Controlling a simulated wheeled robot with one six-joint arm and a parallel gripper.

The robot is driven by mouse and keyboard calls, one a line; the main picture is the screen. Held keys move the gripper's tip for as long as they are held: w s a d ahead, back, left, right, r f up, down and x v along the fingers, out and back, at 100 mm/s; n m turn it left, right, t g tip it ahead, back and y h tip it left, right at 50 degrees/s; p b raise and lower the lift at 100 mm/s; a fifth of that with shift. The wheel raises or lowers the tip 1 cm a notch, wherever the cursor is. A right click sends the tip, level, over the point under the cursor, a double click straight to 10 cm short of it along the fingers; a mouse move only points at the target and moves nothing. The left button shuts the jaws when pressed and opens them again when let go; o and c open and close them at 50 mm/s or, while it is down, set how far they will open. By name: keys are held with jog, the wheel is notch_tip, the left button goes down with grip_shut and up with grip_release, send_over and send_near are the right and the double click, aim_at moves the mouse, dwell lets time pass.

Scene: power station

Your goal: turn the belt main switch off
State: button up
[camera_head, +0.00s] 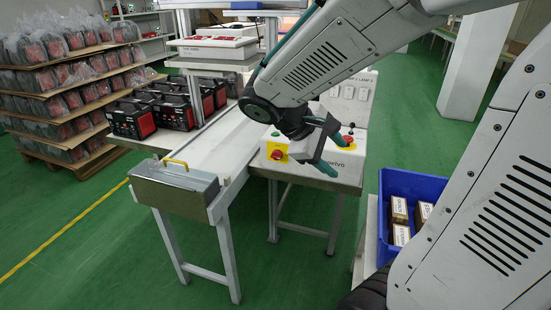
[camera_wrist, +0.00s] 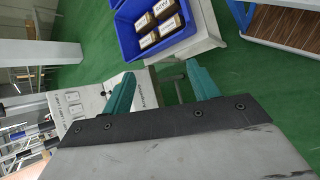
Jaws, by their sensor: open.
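A red rotary switch on a yellow plate (camera_head: 278,154) sits on the front of a white control box at the end of the conveyor; it looks like the belt main switch. Its exact knob angle is too small to tell. My gripper (camera_head: 328,148) is in front of the box, right of the switch and apart from it, with its teal fingers spread and nothing between them. In the wrist view, my gripper (camera_wrist: 160,72) also shows open and empty. The red switch cannot be made out in the wrist view.
A metal case (camera_head: 172,190) with a yellow handle stands at the conveyor's front end. A blue crate (camera_head: 408,187) with several small boxes is at right; it shows in the wrist view (camera_wrist: 128,40).

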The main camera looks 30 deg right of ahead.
aim_at(275, 157)
jog(key=w+d+f+n+h, duration=0.3)
jog(key=w+d+n+h, duration=0.2)
jog(key=w, duration=0.6)
jog(key=w+a+f+n+t, duration=0.3)
jog(key=w+f+n+t, duration=1.2)
jog(key=w+f, duration=0.5)
jog(key=shift+n+g+h, duration=0.3)
jog(key=shift+n+g, duration=0.2)
jog(key=shift+g, duration=0.2)
jog(key=x, duration=0.7)
jog(key=shift+d+f, duration=0.15)
jog(key=shift+d, duration=0.25)
jog(key=c, duration=1)
